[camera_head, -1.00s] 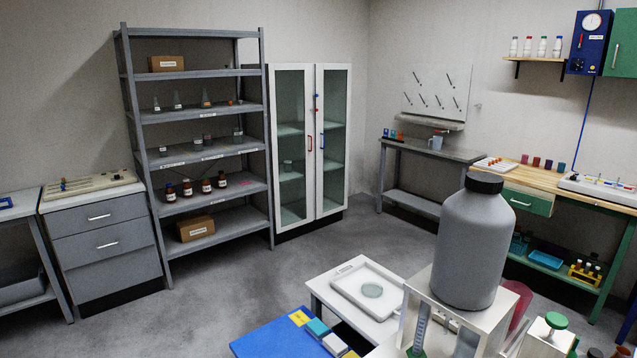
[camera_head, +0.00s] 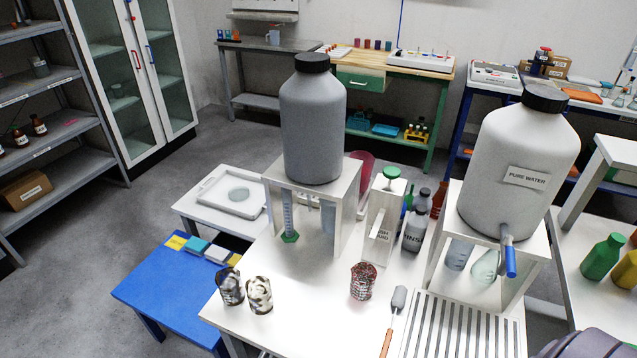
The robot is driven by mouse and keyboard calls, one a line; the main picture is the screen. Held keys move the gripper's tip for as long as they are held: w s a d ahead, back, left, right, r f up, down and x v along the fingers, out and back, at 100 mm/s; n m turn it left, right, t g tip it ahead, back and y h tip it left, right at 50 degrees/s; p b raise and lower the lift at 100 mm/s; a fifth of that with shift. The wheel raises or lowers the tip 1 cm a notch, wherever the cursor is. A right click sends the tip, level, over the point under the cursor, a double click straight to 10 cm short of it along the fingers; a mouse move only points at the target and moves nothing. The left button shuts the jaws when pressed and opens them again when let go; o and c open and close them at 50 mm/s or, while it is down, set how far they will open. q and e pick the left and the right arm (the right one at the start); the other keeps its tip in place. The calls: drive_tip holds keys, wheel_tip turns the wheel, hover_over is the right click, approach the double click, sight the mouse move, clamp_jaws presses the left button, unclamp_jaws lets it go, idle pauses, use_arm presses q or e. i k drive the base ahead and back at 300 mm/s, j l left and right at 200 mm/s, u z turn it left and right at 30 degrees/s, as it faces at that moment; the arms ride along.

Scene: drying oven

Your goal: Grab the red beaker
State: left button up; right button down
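A red-patterned beaker (camera_head: 363,281) stands on the white table (camera_head: 325,315), right of two black-and-white patterned beakers (camera_head: 260,294). A plain pinkish-red vessel (camera_head: 364,168) is partly hidden behind the white stand of the grey tank. I cannot tell for sure which of these two is the task's red beaker. Neither of my grippers shows in this view.
A large grey tank (camera_head: 313,125) and a "PURE WATER" tank (camera_head: 515,160) stand on white stands. A brush (camera_head: 394,318) and a slatted rack (camera_head: 462,325) lie right of the red-patterned beaker. A blue table (camera_head: 160,280) is at left.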

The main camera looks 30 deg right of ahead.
sight(364, 275)
drive_tip(key=z, duration=1.25)
